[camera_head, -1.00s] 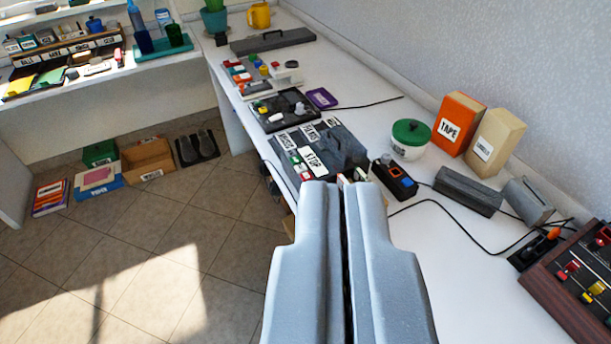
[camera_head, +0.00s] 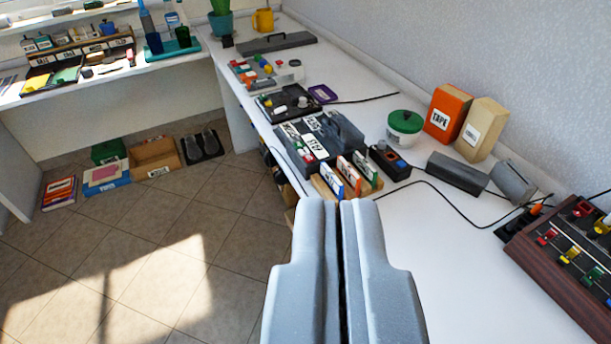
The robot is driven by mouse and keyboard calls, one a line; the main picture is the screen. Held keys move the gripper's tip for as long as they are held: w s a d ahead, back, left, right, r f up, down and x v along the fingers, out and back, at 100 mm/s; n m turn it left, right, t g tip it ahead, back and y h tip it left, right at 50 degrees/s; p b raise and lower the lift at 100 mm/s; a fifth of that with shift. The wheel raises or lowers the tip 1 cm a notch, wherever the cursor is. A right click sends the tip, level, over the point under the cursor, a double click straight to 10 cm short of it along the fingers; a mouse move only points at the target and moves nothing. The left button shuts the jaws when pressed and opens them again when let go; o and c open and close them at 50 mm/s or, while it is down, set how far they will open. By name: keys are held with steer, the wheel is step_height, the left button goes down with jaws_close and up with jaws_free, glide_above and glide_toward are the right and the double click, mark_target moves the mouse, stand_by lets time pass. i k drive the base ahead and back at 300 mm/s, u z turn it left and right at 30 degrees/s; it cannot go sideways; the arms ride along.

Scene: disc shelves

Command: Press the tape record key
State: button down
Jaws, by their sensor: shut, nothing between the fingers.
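The tape recorder (camera_head: 345,132) is a dark grey box on the white counter, a little beyond my gripper in the picture. White label plates lie on it; one reads STOP (camera_head: 316,144). Small coloured keys, a red one (camera_head: 307,157) among them, sit along its near left edge. They are too small to tell which is marked record. My gripper (camera_head: 333,203) is shut and empty, short of the recorder and apart from it. A wooden rack (camera_head: 326,190) of upright labelled cases stands between them in the picture.
A green-lidded tub (camera_head: 404,128), an orange TAPE box (camera_head: 449,113) and a mixer panel (camera_head: 565,250) are further right. Black cables cross the counter. The near counter is otherwise clear.

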mark_target(308, 158)
steer(key=k, duration=0.35)
steer(key=u, duration=0.55)
steer(key=i, duration=1.4)
steer(key=z, duration=0.25)
